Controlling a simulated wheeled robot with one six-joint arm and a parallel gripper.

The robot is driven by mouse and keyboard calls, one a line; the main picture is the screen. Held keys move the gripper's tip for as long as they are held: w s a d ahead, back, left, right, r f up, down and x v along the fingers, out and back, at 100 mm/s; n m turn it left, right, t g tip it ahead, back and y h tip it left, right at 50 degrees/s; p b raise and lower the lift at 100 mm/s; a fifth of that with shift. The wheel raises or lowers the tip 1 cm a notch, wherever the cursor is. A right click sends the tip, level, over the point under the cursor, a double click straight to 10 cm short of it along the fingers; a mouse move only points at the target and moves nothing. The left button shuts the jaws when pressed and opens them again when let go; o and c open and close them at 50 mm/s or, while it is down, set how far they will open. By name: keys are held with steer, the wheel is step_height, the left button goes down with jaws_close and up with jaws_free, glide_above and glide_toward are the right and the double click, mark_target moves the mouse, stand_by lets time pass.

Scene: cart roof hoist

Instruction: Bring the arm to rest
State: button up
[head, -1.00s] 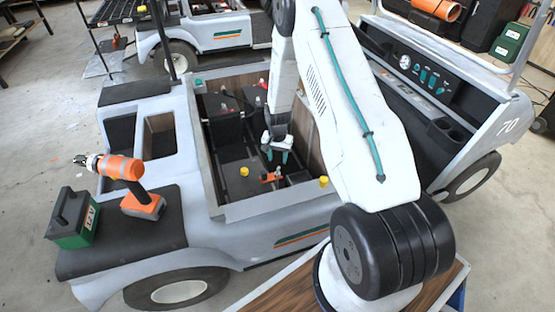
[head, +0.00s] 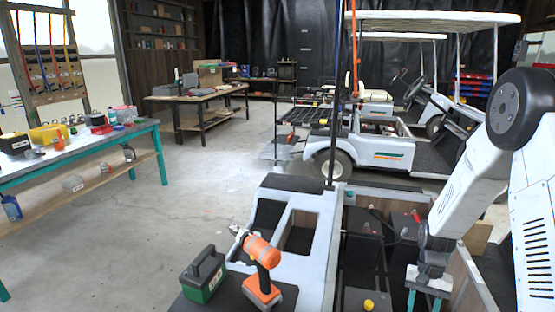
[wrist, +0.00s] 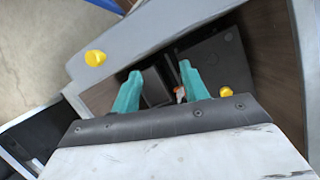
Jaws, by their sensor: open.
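My gripper (head: 425,300) is at the lower right of the head view, at the open battery bay of the near white cart (head: 318,208). It points down and its teal fingers are apart with nothing between them. In the wrist view the teal fingers (wrist: 160,72) reach over the dark bay. Yellow caps sit on the bay's rim (wrist: 95,58) and near the right finger (wrist: 227,92). My arm fills the right side of the head view.
An orange drill (head: 262,260) and a green-and-black box (head: 204,273) stand on the cart's black deck. A teal-framed workbench (head: 75,150) is at left, a wooden table (head: 195,97) behind. More carts (head: 378,150) stand beyond. The floor between is clear.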

steer(key=s+a+r+n, duration=0.2)
steer(key=s+a+r, duration=0.15)
steer(key=r, duration=0.55)
steer(key=s+a+r+n, duration=0.1)
steer(key=s+a+r, duration=0.3)
steer(key=r, duration=0.5)
steer(key=s+a+r+n+t, duration=0.1)
steer(key=s+a+r+t, duration=0.1)
steer(key=s+r, duration=0.5)
steer(key=s+a+r+n+t+h, duration=0.1)
steer(key=s+a+r+n+t, duration=0.1)
steer(key=s+r, duration=0.6)
steer(key=shift+s+a+t, duration=0.4)
steer(key=shift+s+a, duration=0.5)
steer(key=shift+s, duration=0.25)
